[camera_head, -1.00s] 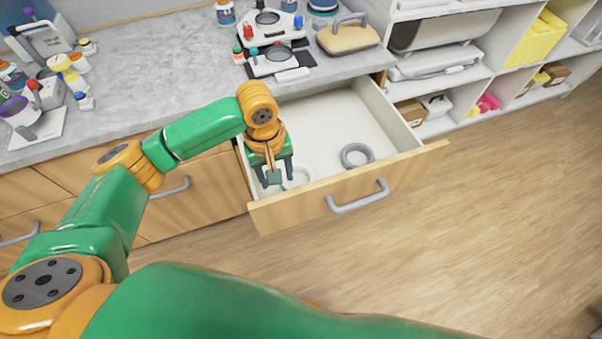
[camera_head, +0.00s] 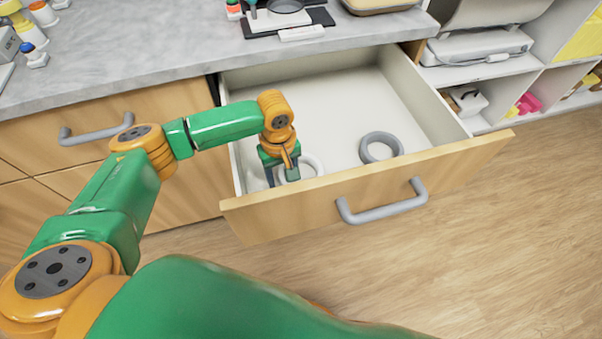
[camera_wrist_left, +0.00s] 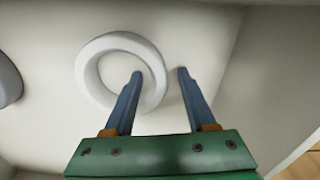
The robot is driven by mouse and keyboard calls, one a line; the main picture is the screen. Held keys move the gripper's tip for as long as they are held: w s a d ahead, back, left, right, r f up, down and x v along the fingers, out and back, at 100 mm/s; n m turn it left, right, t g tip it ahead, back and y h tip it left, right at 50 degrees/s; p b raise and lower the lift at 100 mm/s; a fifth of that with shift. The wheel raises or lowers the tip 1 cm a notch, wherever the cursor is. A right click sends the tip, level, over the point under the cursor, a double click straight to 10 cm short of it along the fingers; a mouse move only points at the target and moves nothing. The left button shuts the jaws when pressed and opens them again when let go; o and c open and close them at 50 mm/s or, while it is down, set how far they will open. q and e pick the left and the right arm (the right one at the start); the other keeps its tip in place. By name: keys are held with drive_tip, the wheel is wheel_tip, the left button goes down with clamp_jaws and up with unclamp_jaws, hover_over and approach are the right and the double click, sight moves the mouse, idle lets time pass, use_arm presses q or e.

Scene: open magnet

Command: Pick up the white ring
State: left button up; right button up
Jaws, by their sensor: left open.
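The white ring (camera_head: 318,165) lies flat on the floor of the open drawer, near its left front corner. It is partly hidden by my left gripper (camera_head: 282,181) in the head view. In the left wrist view the white ring (camera_wrist_left: 88,70) shows almost whole. My left gripper (camera_wrist_left: 160,73) is open and points down at the ring's right side. One finger lies across the ring's opening and the other is just outside its rim. I cannot tell how far the fingertips are above the drawer floor. My right gripper is not in view.
A grey ring (camera_head: 367,150) lies in the drawer to the right. The drawer front (camera_head: 300,205) with its handle (camera_head: 383,211) and the side walls enclose the space. The grey counter (camera_head: 130,45) overhangs behind. Shelves (camera_head: 480,74) stand at the right.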

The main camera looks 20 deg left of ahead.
use_arm(q)
clamp_jaws()
drive_tip(key=shift+r, duration=0.1)
